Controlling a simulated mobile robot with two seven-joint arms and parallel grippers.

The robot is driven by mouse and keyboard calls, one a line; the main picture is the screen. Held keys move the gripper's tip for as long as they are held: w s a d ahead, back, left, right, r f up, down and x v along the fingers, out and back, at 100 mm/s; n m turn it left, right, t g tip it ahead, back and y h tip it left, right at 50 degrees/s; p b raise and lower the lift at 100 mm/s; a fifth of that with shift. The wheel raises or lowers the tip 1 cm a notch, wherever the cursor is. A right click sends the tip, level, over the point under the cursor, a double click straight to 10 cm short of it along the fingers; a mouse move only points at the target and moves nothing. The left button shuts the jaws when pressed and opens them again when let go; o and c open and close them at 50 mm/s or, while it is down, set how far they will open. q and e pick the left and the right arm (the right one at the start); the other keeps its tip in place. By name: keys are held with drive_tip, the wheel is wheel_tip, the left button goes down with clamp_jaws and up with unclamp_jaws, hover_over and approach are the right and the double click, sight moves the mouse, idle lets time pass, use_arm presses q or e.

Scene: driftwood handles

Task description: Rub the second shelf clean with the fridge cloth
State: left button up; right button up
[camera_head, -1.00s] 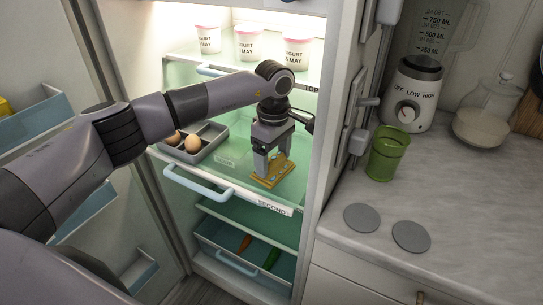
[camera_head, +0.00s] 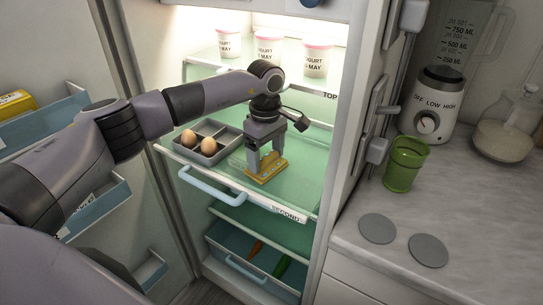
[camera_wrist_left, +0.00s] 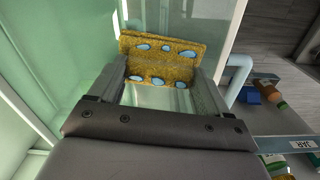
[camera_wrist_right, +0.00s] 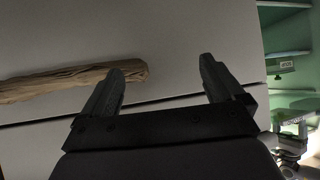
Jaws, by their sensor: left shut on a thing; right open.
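The fridge cloth (camera_head: 266,172), mustard yellow with pale blue spots, lies at the glass second shelf (camera_head: 300,185), whose front edge reads SECOND. My left gripper (camera_head: 266,160) is shut on the cloth from above, near the shelf's middle. In the left wrist view the cloth (camera_wrist_left: 160,62) spans between the fingertips. I cannot tell how firmly it presses on the glass. My right gripper (camera_wrist_right: 160,80) is open and empty in front of a pale panel with a driftwood handle (camera_wrist_right: 75,82); it is outside the head view.
A grey divided tray (camera_head: 226,134) with two eggs stands left of the cloth. A blue handle (camera_head: 210,187) fronts the second shelf. Yogurt cups (camera_head: 268,45) stand above on the top shelf. A green cup (camera_head: 405,163) and blender (camera_head: 436,105) stand on the counter.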

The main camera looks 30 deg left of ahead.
use_arm(q)
drive_tip(key=shift+w+a, duration=0.2)
drive_tip(key=shift+a, duration=2.95)
drive_tip(key=shift+r, duration=0.1)
